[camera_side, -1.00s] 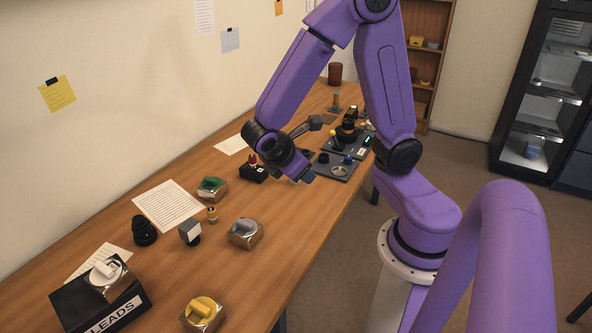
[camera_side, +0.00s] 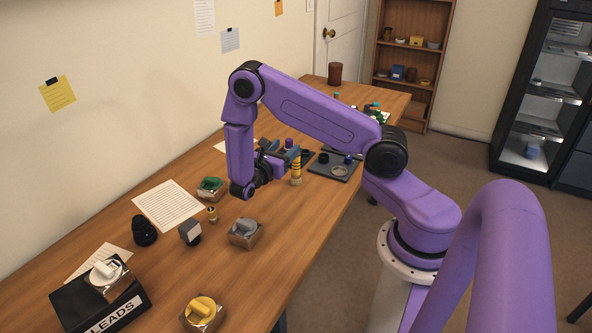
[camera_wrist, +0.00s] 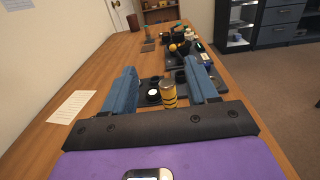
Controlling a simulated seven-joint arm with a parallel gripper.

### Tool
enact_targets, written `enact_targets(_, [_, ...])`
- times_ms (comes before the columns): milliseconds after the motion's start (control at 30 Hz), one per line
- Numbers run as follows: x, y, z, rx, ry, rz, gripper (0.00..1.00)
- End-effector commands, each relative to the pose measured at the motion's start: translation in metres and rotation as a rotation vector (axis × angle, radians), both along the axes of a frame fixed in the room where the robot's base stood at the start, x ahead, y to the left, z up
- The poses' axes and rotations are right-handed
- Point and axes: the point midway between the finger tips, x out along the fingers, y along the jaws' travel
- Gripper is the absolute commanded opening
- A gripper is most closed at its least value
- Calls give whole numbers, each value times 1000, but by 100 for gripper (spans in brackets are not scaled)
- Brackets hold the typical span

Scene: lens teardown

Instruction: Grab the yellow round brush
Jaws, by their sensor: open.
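A yellow cylinder with dark bands (camera_side: 296,172) stands upright near the tabletop's right edge in the side view; it looks like the yellow round brush. It also shows in the wrist view (camera_wrist: 169,96), with a pale metallic top, between the two blue fingers in the picture. My gripper (camera_side: 280,156) is low over the table, level, with its fingers pointing toward the cylinder; its open fingers also show in the wrist view (camera_wrist: 163,70). I cannot tell how far the cylinder is inside the jaws, or whether a finger touches it.
A dark tray with parts (camera_side: 335,166) lies just beyond the cylinder. Nearer on the wooden table (camera_side: 200,273) are a green-topped block (camera_side: 210,186), a grey-topped block (camera_side: 245,231), a black lens-like part (camera_side: 144,232) and the LEADS box (camera_side: 121,312). The table's front middle is mostly clear.

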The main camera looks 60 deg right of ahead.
Motion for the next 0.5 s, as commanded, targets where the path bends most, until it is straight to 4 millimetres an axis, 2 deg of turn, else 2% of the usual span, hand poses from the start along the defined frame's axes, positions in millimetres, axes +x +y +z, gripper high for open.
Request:
enact_targets(300, [-1,0,-48,1,2,0,58])
enact_targets(433, [-1,0,-63,2,1,-1,58])
enact_targets(500, [-1,-7,-63,2,-2,-5,58])
